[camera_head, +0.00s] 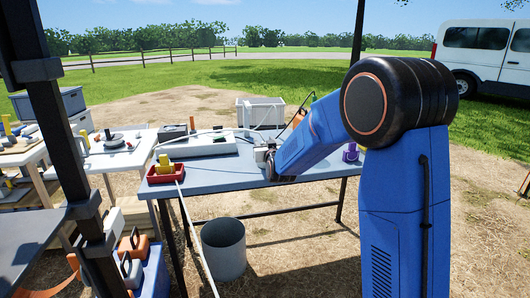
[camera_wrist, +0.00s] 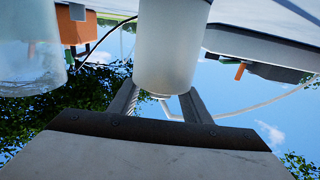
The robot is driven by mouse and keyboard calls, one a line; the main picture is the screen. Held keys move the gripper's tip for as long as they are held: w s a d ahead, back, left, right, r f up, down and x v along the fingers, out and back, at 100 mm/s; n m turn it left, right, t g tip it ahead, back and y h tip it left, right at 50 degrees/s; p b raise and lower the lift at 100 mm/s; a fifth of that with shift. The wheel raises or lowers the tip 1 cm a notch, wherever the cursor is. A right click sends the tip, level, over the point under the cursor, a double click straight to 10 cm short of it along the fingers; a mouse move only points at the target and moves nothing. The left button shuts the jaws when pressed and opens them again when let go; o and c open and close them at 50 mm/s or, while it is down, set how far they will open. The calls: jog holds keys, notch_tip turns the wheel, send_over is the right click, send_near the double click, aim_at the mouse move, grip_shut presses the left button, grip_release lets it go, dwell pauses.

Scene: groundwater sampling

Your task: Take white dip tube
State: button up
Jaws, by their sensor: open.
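A long thin white tube (camera_head: 198,238) slants from the table's front edge near the red tray down towards the ground. Another thin white tube (camera_head: 195,132) lies across the back of the table. A white curved tube (camera_wrist: 262,103) shows in the wrist view; I cannot tell which of these is the dip tube. My gripper (camera_head: 264,155) is low over the right half of the table, small and partly hidden by my arm. In the wrist view my gripper (camera_wrist: 160,92) is open, with a frosted white cylinder (camera_wrist: 168,45) seen across the gap; contact is unclear.
The grey-blue table (camera_head: 225,175) holds a red tray (camera_head: 165,173) with yellow items, a white flat case (camera_head: 198,146) and a purple item (camera_head: 350,153). A grey bucket (camera_head: 223,249) stands below the front edge. A clear container (camera_wrist: 28,60) is beside the cylinder. A dark post (camera_head: 60,130) rises at left.

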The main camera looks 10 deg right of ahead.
jog(key=shift+w, duration=0.65)
jog(key=shift+c, duration=0.6)
grip_shut()
